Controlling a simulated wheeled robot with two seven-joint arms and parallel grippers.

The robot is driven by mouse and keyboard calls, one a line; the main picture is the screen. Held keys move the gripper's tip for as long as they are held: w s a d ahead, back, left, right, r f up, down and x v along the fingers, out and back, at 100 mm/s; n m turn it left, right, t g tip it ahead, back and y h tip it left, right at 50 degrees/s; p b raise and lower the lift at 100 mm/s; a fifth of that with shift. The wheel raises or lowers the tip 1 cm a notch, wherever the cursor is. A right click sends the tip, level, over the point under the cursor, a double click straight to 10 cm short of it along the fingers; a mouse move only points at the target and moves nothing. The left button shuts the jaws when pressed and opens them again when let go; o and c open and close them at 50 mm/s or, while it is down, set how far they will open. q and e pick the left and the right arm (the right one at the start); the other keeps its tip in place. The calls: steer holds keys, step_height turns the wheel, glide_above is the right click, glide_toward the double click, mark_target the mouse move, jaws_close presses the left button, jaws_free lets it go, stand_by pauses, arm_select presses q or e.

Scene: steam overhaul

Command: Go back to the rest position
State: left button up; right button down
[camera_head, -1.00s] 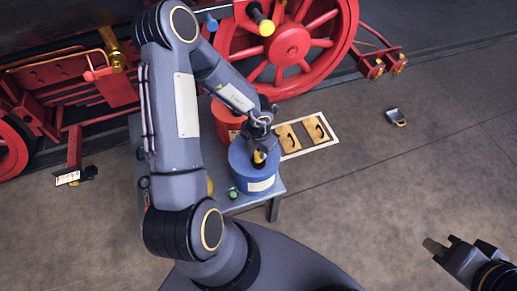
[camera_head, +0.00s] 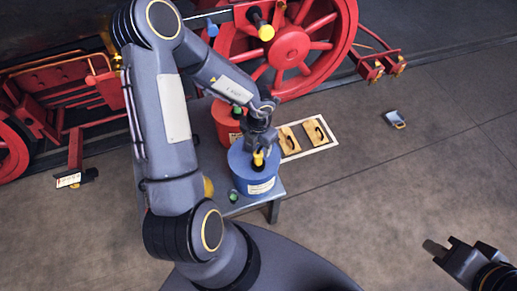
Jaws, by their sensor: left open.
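My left gripper (camera_head: 259,147) is open, just above the blue drum-shaped container (camera_head: 249,180) on the small grey table. A black and yellow piece (camera_head: 258,159) stands on top of the blue container, right under the gripper. I cannot tell whether the fingers touch it. My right gripper (camera_head: 443,253) is at the lower right, over bare floor, with nothing seen in it. Its fingers show too edge-on to tell how far apart they are.
A red container (camera_head: 227,123) stands behind the blue one on the table (camera_head: 243,204). A framed board (camera_head: 321,146) with two wooden blocks lies to the right. A red locomotive wheel (camera_head: 291,46) is behind. Floor at right is free, except a small tray (camera_head: 395,119).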

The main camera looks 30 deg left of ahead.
arm_select(q)
steer(key=shift+r, duration=1.25)
steer(key=w+r+m+t, duration=0.4)
steer(key=r, duration=0.4)
steer(key=w+r+m+t, duration=0.4)
steer(key=r+m+t, duration=0.1)
steer(key=r, duration=0.3)
steer(key=s+d+r+m+t+h, duration=0.2)
steer(key=s+d+r+m+h, duration=0.2)
steer(key=r+m, duration=0.45)
steer(key=s+d+r+m+g+h, duration=0.2)
steer(key=s+d+m, duration=0.1)
steer(key=s+m, duration=0.55)
steer(key=s+a+f+m+g+y, duration=0.1)
steer(key=s+f+m, duration=0.1)
steer(key=s, duration=0.4)
steer(key=s+a+f+m+g+y, duration=0.1)
steer(key=s+a+f+m+g, duration=0.1)
steer(key=s+m, duration=0.2)
steer(key=s, duration=0.2)
steer(key=shift+s+f, duration=0.15)
steer(key=shift+s, duration=0.15)
